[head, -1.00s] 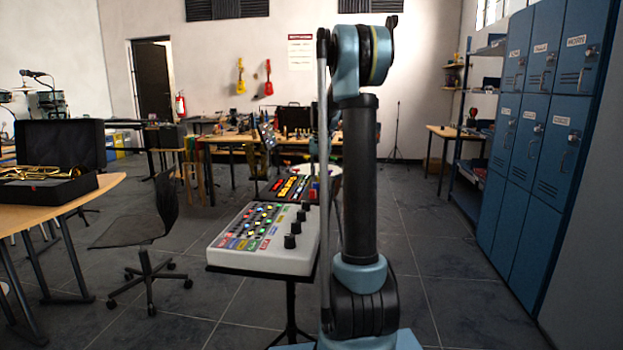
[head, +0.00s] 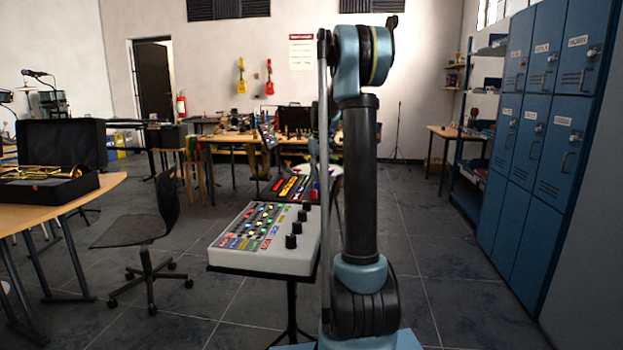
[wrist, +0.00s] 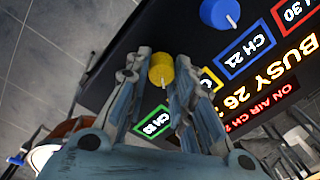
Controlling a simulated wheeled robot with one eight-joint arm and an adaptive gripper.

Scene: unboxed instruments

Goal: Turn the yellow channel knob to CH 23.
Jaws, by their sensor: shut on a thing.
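The yellow channel knob (wrist: 161,70) is on a black panel (wrist: 130,28) in the wrist view, with a short white pointer line on it. My gripper (wrist: 160,65) has one finger on each side of the knob and is shut on it. A yellow-framed label (wrist: 209,80) beside the knob is mostly hidden by the right finger, so its number cannot be read. In the head view my gripper is hidden; a dark console (head: 291,188) with coloured labels shows there beside my arm.
In the wrist view, a blue knob (wrist: 219,12) with a blue CH 21 label (wrist: 244,52) sits near the yellow knob. A green label (wrist: 152,124) and an orange lit display (wrist: 270,75) are also close. In the head view a white mixer (head: 265,240) stands before the console.

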